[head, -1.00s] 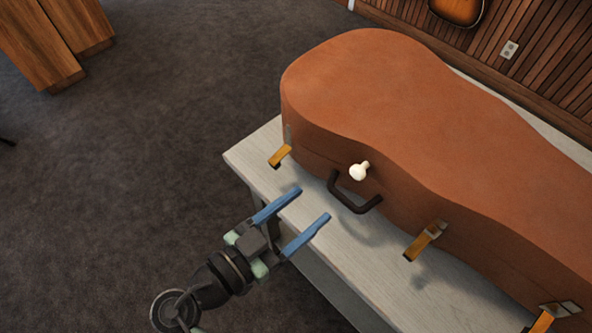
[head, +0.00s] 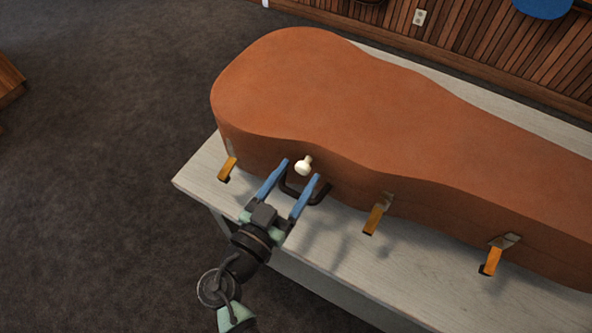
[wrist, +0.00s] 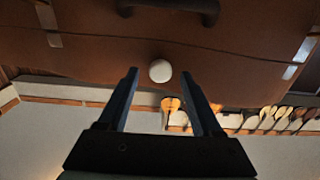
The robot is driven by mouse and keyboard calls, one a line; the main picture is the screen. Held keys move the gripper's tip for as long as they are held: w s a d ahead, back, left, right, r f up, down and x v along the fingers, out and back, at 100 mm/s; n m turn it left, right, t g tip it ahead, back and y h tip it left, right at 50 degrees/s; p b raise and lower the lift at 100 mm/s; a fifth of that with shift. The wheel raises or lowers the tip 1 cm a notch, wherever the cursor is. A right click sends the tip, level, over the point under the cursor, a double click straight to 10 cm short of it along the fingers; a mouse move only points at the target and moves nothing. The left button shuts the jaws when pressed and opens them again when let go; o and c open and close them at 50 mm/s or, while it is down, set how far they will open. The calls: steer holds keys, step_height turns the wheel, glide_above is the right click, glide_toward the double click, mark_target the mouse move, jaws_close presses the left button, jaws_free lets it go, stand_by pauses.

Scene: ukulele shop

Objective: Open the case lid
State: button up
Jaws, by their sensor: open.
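The brown instrument case (head: 350,105) lies on a pale wooden table with its lid down. A white round knob (head: 304,166) sticks out from the lid's front side, above a dark carrying handle (head: 310,190). Orange latches (head: 227,168), (head: 376,217), (head: 491,261) hang out from the front edge. My gripper (head: 301,169) is open, its two blue fingers pointing at the case on either side of the knob. In the wrist view the knob (wrist: 160,71) sits between and just beyond the fingertips (wrist: 162,75). I cannot tell whether a finger touches the case.
The table (head: 300,240) has a bare strip in front of the case. Dark carpet (head: 90,200) lies open to the left. A slatted wooden wall (head: 470,45) stands behind, with a blue instrument (head: 543,7) at the top right.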

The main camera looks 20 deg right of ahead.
steer(key=shift+w+d, duration=0.2)
steer(key=shift+d, duration=0.05)
jaws_close()
stand_by(1.4)
